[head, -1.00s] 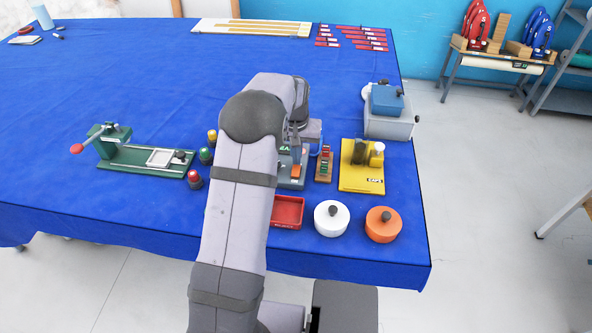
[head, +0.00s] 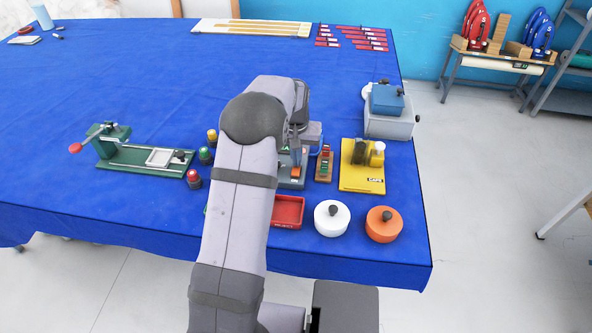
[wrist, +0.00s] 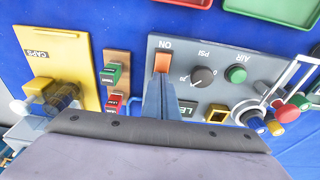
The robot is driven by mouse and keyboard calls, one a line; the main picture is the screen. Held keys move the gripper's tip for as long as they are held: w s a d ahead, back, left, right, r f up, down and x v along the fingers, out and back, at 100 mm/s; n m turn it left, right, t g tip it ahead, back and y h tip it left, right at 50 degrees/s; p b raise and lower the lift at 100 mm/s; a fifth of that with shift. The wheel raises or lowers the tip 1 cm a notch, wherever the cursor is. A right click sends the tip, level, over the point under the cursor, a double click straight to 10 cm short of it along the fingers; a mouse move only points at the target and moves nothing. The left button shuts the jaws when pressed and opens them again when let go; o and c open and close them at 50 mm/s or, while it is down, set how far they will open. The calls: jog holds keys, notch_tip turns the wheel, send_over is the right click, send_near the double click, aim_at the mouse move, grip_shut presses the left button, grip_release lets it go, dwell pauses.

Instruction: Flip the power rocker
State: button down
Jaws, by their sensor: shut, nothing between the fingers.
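The power rocker is an orange switch (wrist: 162,63) beside the word ON on a grey control panel (wrist: 215,60). In the head view the rocker (head: 296,172) shows on the front part of the panel (head: 291,183). My gripper (wrist: 158,80) is shut and empty. Its narrow fingers point at the rocker and their tips overlap its near edge in the wrist view. I cannot tell whether they touch it. In the head view my gripper (head: 296,158) is just above the rocker, and my arm hides the left part of the panel.
A small wooden block with green and red switches (wrist: 115,75) stands beside the panel, then a yellow CAPS stand (wrist: 75,60). The panel also has a black knob (wrist: 203,77) and a green button (wrist: 236,74). A red tray (head: 289,211) and white round pot (head: 331,217) lie in front.

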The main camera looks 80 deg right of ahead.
jog(key=shift+f, duration=0.1)
notch_tip(320, 180, up, 7)
jog(key=p, duration=0.5)
jog(key=shift+p, duration=0.3)
jog(key=shift+w, duration=0.1)
dwell(0.5)
jog(key=w+a+r+n+y, duration=0.1)
jog(key=w+a+n, duration=0.3)
jog(key=w+a, duration=0.8)
jog(key=w+a+r+n, duration=0.2)
jog(key=w+a+n, duration=0.2)
jog(key=w+a, duration=0.8)
jog(key=w+a+n, duration=0.2)
jog(key=w+a, duration=0.4)
jog(key=w, duration=0.1)
jog(key=s+a+f+n, duration=0.1)
jog(key=s+a+n, duration=0.2)
jog(key=a, duration=0.9)
jog(key=s+a+f+n+b, duration=0.1)
jog(key=s+a+n, duration=0.3)
jog(key=a, duration=0.8)
jog(key=shift+f+n+y, duration=0.2)
jog(key=shift+n+y, duration=0.2)
jog(key=shift+n, duration=0.1)
